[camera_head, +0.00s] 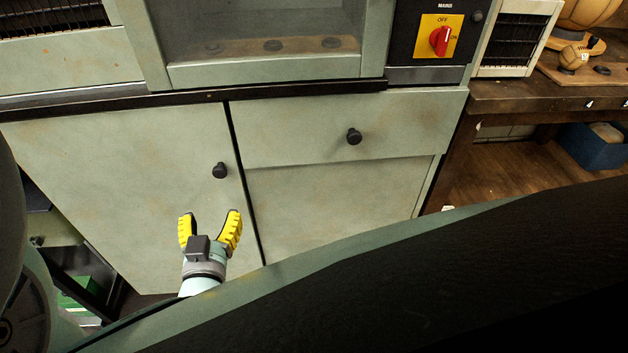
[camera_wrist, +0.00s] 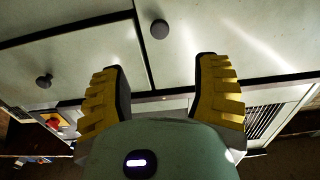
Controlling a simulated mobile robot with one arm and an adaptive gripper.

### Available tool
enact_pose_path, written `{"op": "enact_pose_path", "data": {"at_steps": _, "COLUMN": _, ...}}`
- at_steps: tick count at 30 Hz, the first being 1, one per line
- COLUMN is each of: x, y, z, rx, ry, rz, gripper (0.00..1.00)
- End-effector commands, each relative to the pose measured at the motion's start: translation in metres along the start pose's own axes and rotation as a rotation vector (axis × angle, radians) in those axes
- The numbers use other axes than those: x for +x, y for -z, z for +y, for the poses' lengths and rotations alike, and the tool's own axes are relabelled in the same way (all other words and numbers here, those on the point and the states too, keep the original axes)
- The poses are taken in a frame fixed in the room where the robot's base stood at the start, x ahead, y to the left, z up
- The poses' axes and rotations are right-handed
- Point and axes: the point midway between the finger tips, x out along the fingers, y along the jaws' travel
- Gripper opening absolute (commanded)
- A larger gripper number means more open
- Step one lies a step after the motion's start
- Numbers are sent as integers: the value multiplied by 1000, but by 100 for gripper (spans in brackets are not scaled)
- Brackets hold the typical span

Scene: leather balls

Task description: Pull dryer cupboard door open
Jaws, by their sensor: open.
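The cupboard door (camera_head: 110,190) is a pale green panel on the left of the head view, and it looks shut. Its round black knob (camera_head: 220,170) sits near the door's right edge. My gripper (camera_head: 210,217) has yellow ribbed fingers, spread open and empty, just below the knob in the head view. In the wrist view, the fingers of my gripper (camera_wrist: 160,85) are wide apart. The knob (camera_wrist: 159,29) shows beyond them, between the fingertips and apart from them.
To the right of the door is a drawer (camera_head: 350,125) with its own black knob (camera_head: 354,136). A red and yellow mains switch (camera_head: 439,40) is above. A wooden bench (camera_head: 540,98) with leather balls (camera_head: 572,57) stands right. A blue bin (camera_head: 595,148) is below it.

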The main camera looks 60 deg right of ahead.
Motion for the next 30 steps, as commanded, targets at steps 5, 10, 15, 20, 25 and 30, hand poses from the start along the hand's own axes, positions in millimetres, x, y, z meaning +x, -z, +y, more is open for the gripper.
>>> {"op": "enact_pose_path", "data": {"at_steps": 5, "x": 36, "y": 2, "z": 2, "rx": 0, "ry": -5, "rz": 11, "gripper": 62}}
{"op": "enact_pose_path", "data": {"at_steps": 10, "x": 68, "y": 0, "z": 2, "rx": -1, "ry": -6, "rz": 10, "gripper": 62}}
{"op": "enact_pose_path", "data": {"at_steps": 15, "x": 97, "y": 0, "z": 2, "rx": 0, "ry": -5, "rz": 7, "gripper": 62}}
{"op": "enact_pose_path", "data": {"at_steps": 20, "x": 120, "y": 1, "z": 2, "rx": 1, "ry": -5, "rz": 10, "gripper": 62}}
{"op": "enact_pose_path", "data": {"at_steps": 25, "x": 132, "y": 0, "z": 2, "rx": -1, "ry": -5, "rz": 3, "gripper": 62}}
{"op": "enact_pose_path", "data": {"at_steps": 30, "x": 136, "y": 0, "z": 2, "rx": -1, "ry": -4, "rz": 1, "gripper": 62}}
